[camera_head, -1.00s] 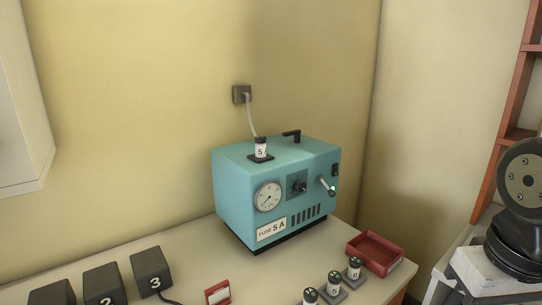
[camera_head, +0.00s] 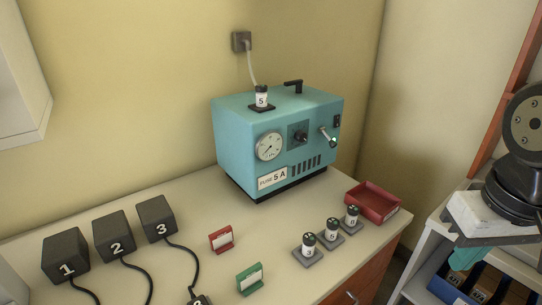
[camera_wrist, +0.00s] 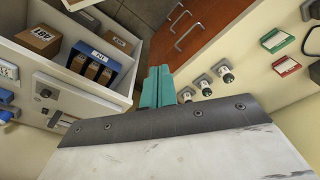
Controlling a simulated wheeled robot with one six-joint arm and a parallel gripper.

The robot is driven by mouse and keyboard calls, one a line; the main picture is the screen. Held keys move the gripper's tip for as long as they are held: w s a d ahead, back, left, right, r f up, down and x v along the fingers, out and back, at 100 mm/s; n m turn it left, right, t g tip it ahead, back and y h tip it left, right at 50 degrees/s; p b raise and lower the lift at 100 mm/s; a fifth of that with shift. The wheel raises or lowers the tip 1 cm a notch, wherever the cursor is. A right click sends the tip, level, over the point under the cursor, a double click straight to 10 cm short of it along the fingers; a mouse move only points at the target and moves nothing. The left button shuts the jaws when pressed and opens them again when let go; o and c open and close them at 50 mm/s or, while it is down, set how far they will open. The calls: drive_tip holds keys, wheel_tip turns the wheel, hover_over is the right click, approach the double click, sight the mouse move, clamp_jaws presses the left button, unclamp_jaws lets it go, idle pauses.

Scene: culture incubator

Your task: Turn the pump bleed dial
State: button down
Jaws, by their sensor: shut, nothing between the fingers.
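The pump is a teal box (camera_head: 240,150) on the bench against the wall in the head view. Its front has a round white gauge (camera_head: 269,146), a black dial (camera_head: 300,137) on a dark square plate and a metal lever (camera_head: 328,137). The dial is small, so its setting is hard to read. A "FUSE 5 A" label (camera_head: 272,178) is below, and a fuse marked 5 (camera_head: 261,98) stands on top. My gripper (camera_head: 466,257) hangs at the lower right, well away from the pump. Its teal fingers (camera_wrist: 156,85) are together and empty in the wrist view.
Several fuses (camera_head: 332,230) and a red tray (camera_head: 373,202) are at the bench's right front. Black numbered blocks (camera_head: 114,236) with cables stand left. Red (camera_head: 221,240) and green (camera_head: 249,278) card holders lie between. A white shelf with boxes (camera_wrist: 88,65) is beside my gripper.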

drive_tip(key=c, duration=1.8)
unclamp_jaws()
drive_tip(key=o, duration=0.7)
drive_tip(key=w, duration=0.2)
drive_tip(key=w+t, duration=0.1)
drive_tip(key=shift+w+d+f, duration=0.25)
drive_tip(key=shift+d, duration=0.1)
drive_tip(key=w+d+t+h, duration=0.1)
drive_tip(key=w+t, duration=0.1)
drive_tip(key=w, duration=0.7)
drive_tip(key=n+t+y, duration=0.7)
drive_tip(key=t+y, duration=0.3)
drive_tip(key=y, duration=0.2)
approach(303, 138)
drive_tip(key=x, duration=0.8)
drive_tip(key=shift+w+a, duration=0.15)
drive_tip(key=shift+w, duration=0.05)
